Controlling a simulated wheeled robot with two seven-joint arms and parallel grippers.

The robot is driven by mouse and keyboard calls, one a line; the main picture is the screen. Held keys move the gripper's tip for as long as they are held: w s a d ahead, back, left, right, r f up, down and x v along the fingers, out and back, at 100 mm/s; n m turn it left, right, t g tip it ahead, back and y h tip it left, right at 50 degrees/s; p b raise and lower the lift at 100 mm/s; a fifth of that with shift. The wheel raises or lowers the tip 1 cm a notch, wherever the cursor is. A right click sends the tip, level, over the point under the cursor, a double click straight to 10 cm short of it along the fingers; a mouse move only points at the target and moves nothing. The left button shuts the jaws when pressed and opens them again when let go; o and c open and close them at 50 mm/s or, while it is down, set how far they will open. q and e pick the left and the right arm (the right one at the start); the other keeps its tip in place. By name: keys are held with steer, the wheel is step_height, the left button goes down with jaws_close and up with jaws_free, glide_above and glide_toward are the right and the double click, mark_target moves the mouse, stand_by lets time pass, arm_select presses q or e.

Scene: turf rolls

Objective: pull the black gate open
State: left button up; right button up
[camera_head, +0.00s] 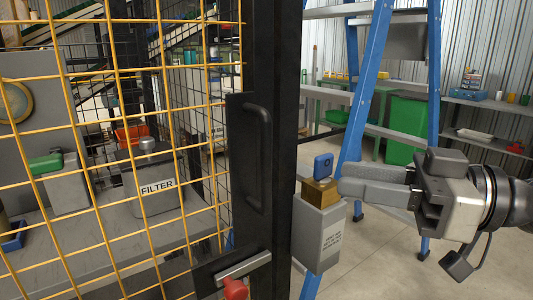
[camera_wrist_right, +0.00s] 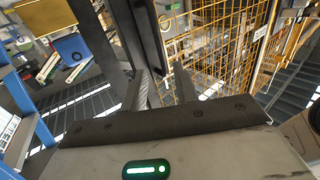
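The black gate (camera_head: 237,170) has a black-framed edge, yellow wire mesh and an upright black pull handle (camera_head: 264,155). The gate stands beside a thick black post (camera_head: 282,120); I cannot tell whether it is fully shut. A metal bolt (camera_head: 243,268) with a red knob (camera_head: 235,289) sits low on it. My right gripper (camera_head: 345,183) is to the right of the post, pointing left, apart from the handle. In the right wrist view its two fingers (camera_wrist_right: 160,88) stand apart with nothing between them. My left gripper is not in view.
A grey box (camera_head: 322,235) on the post holds a brass block (camera_head: 320,192) with a blue tag (camera_head: 322,165), close to my right fingertips. A blue ladder (camera_head: 365,85) stands behind. A grey FILTER box (camera_head: 150,185) is behind the mesh. Concrete floor is clear at lower right.

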steer(key=p, duration=0.5)
glide_above(266, 209)
steer(key=d, duration=0.1)
steer(key=shift+w+a, duration=0.35)
steer(key=shift+a, duration=0.15)
jaws_close()
